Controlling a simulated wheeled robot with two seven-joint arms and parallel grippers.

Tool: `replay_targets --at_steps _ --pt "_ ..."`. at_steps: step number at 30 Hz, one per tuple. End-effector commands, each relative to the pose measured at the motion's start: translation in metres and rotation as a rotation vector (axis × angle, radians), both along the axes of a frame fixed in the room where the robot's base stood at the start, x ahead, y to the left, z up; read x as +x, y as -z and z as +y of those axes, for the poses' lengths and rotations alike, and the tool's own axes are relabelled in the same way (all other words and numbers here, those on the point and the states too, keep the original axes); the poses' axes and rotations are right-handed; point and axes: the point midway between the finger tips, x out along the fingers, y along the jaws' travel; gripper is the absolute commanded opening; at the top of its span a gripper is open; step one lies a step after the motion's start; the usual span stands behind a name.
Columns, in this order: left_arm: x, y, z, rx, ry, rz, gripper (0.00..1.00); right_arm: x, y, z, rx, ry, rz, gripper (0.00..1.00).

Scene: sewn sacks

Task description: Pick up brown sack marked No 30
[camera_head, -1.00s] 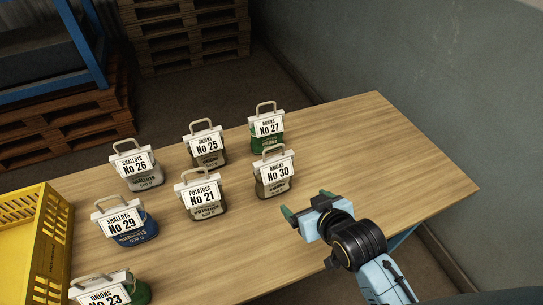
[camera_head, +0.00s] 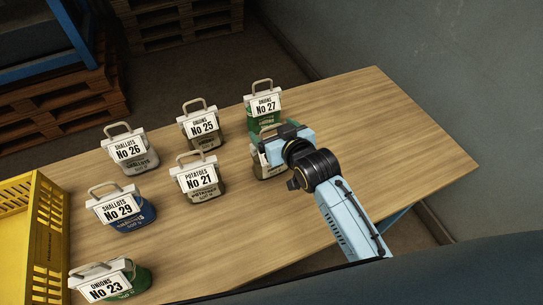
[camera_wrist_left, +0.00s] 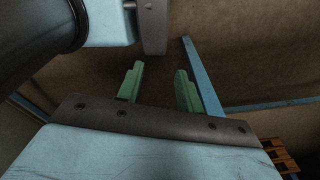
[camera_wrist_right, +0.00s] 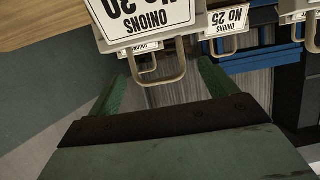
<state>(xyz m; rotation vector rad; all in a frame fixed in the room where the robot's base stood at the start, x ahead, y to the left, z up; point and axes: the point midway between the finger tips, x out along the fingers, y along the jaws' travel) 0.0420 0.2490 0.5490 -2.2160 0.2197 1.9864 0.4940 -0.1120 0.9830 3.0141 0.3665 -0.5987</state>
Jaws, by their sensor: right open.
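The brown sack marked No 30 (camera_head: 266,170) stands on the table, mostly hidden behind my right gripper (camera_head: 268,138) in the head view. In the right wrist view its white label (camera_wrist_right: 147,18) reads No 30 upside down, and its beige handle (camera_wrist_right: 164,80) hangs between the open fingers of my right gripper (camera_wrist_right: 163,78). The fingers are apart on either side of the handle; I cannot tell whether they touch it. My left gripper (camera_wrist_left: 158,85) is open and empty in its wrist view, away from the sacks, and not in the head view.
On the table (camera_head: 400,140) the No 27 sack (camera_head: 265,104) stands just behind. No 25 (camera_head: 199,127) and No 21 (camera_head: 201,180) stand to the left, with several others beyond. A yellow crate (camera_head: 48,230) is at the left edge. The table's right side is clear.

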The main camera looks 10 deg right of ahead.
Motion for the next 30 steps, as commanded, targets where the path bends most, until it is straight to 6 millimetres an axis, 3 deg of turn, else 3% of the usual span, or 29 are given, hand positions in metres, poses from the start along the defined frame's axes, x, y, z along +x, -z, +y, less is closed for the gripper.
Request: replay_targets --at_steps 6,16,30 --pt "-0.002 0.003 0.0 0.0 0.0 0.003 0.36 0.026 0.012 0.006 0.0 0.001 -0.001 0.85" --pt "-0.012 0.004 0.0 0.0 0.0 0.018 0.36 0.031 0.015 0.007 0.0 0.001 0.0 0.85" --pt "-0.012 0.004 -0.001 0.0 0.0 0.019 0.36 0.031 0.015 0.007 0.0 0.001 0.0 0.25"
